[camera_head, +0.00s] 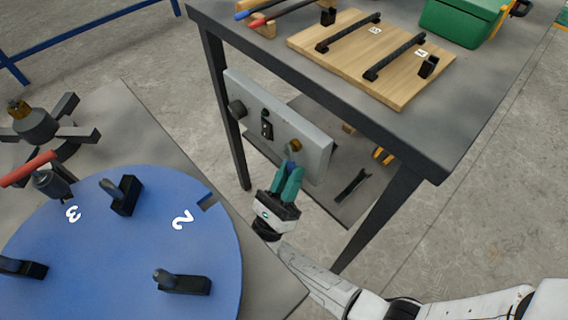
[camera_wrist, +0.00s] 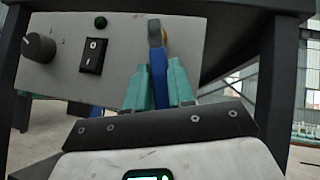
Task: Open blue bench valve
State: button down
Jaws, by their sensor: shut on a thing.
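The blue bench valve (camera_wrist: 158,75) is a blue lever on the grey panel under the bench; in the wrist view it stands upright between my green fingers. My gripper (camera_wrist: 155,85) is shut on this lever. In the head view my gripper (camera_head: 289,172) reaches up to the right part of the panel (camera_head: 312,150). There the valve (camera_head: 288,152) is mostly hidden by the fingers, and only a small blue part shows above them. A yellowish fitting (camera_head: 296,145) sits right behind it.
The panel also carries a black knob (camera_wrist: 39,47), a rocker switch (camera_wrist: 93,56) and a green light (camera_wrist: 101,22). The bench (camera_head: 420,150) overhangs the panel, with legs at both sides. A blue round table (camera_head: 90,235) with black fixtures stands at the left.

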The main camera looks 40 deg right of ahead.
jog(key=shift+s+r+n+t+y+p, duration=0.2)
jog(key=shift+n+t+y+p, duration=0.1)
jog(key=shift+n+t+p, duration=0.25)
jog(key=shift+s+r+n+t+y+p, duration=0.15)
jog(key=shift+n+t+y+p, duration=0.15)
jog(key=shift+n+t+p, duration=0.25)
jog(key=shift+f, duration=0.15)
jog(key=c, duration=1)
grip_release()
jog(key=shift+c, duration=0.2)
jog(key=shift+f, duration=0.1)
jog(key=shift+f+g+b, duration=0.1)
jog(key=shift+g+b, duration=0.2)
jog(key=shift+b, duration=0.2)
